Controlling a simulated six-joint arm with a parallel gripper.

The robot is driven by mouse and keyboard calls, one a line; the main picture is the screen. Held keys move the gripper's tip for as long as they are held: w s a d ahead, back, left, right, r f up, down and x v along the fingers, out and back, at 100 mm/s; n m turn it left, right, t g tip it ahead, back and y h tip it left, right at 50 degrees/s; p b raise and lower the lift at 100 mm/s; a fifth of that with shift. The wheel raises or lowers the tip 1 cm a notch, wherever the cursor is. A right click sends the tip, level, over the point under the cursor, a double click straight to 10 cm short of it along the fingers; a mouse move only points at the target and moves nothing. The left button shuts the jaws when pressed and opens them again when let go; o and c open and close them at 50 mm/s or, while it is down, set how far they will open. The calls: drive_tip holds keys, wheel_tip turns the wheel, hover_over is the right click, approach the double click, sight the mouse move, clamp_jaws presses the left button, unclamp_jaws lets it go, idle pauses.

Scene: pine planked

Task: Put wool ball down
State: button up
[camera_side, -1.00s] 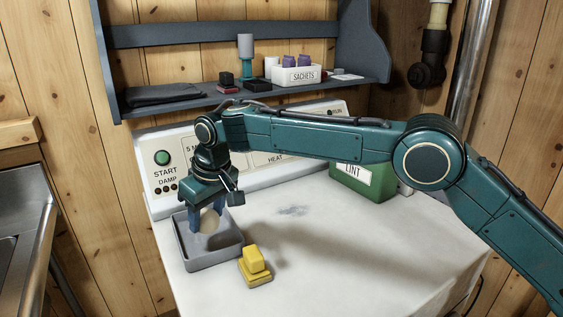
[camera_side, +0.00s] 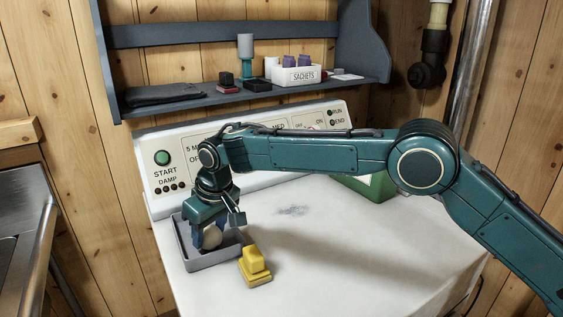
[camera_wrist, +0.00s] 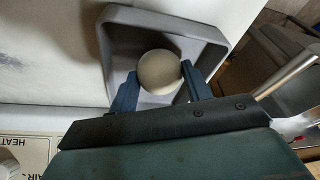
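The wool ball (camera_side: 212,238) is off-white and round, low inside the grey tray (camera_side: 212,259) on the white machine top. My gripper (camera_side: 207,237) reaches down into the tray with its blue fingers on either side of the ball. In the wrist view the ball (camera_wrist: 160,72) sits between the two fingertips (camera_wrist: 158,80), which appear to touch its sides, and the tray (camera_wrist: 150,18) frames it. Whether the ball rests on the tray floor is hidden.
A yellow block on a base (camera_side: 255,266) stands just right of the tray. A control panel (camera_side: 165,172) and a shelf (camera_side: 215,101) with a sachets box (camera_side: 296,75) are behind. A green lint bin (camera_side: 375,187) stands at the back right.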

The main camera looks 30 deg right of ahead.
drive_tip(key=o, duration=0.4)
drive_tip(key=shift+o, duration=0.2)
drive_tip(key=shift+r, duration=0.1)
drive_tip(key=v, duration=1.2)
drive_tip(key=shift+w+r, duration=0.1)
